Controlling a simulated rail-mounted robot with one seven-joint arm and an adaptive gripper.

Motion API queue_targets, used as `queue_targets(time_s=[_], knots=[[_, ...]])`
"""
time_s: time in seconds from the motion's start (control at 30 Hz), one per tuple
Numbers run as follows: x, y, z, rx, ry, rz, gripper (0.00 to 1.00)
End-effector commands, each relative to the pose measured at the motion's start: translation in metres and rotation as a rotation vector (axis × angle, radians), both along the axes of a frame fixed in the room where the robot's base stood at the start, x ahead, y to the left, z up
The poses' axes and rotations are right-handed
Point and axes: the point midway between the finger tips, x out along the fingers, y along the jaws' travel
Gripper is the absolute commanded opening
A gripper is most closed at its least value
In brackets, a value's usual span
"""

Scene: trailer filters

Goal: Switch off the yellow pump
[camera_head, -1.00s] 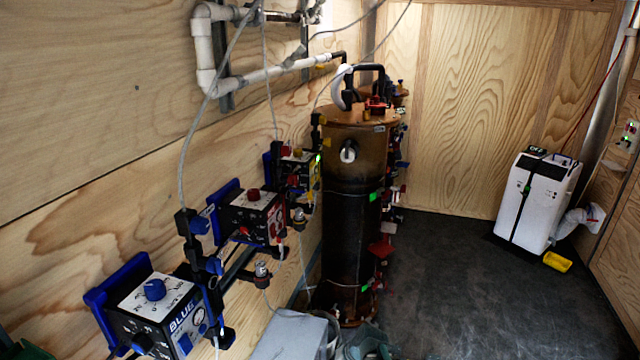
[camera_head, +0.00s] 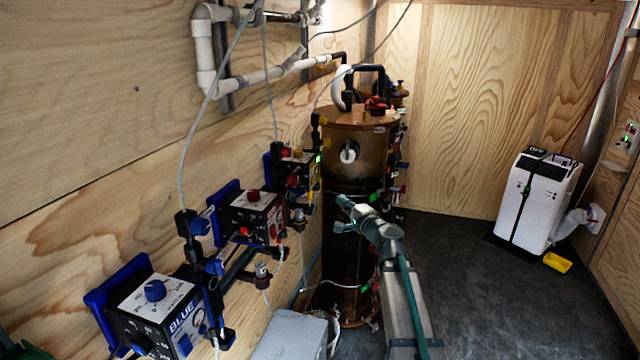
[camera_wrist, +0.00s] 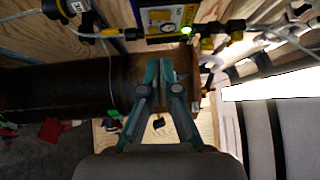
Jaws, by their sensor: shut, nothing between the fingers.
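The yellow pump (camera_head: 299,170) is the farthest of three pump boxes on the left wall, just left of the brown tank. A green light shows on its right side. Its yellow front also shows at the top of the wrist view (camera_wrist: 178,17), partly cut off by the frame. My gripper (camera_head: 342,200) is in front of the tank, to the right of the yellow pump and apart from it. In the wrist view my gripper (camera_wrist: 159,66) points toward the pump, with its fingers together and nothing held.
The red pump (camera_head: 250,213) and the blue pump (camera_head: 157,312) are mounted nearer on the same wall. The brown tank (camera_head: 345,235) has pipes and valves around it. Hoses and cables hang near the pumps.

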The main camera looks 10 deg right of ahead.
Motion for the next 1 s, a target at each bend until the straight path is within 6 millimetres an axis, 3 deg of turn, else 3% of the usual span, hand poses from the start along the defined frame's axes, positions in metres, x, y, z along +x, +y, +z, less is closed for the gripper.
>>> queue_targets(time_s=[0.2,0.63,0.77,1.0], knots=[[0.003,-0.011,0.006,0.064,-0.009,-0.051,0.0],[0.008,-0.01,0.006,0.062,-0.008,-0.051,0.0],[0.02,-0.006,0.008,0.062,-0.006,-0.05,0.0],[0.062,0.005,0.013,0.062,-0.006,-0.05,0.0]])
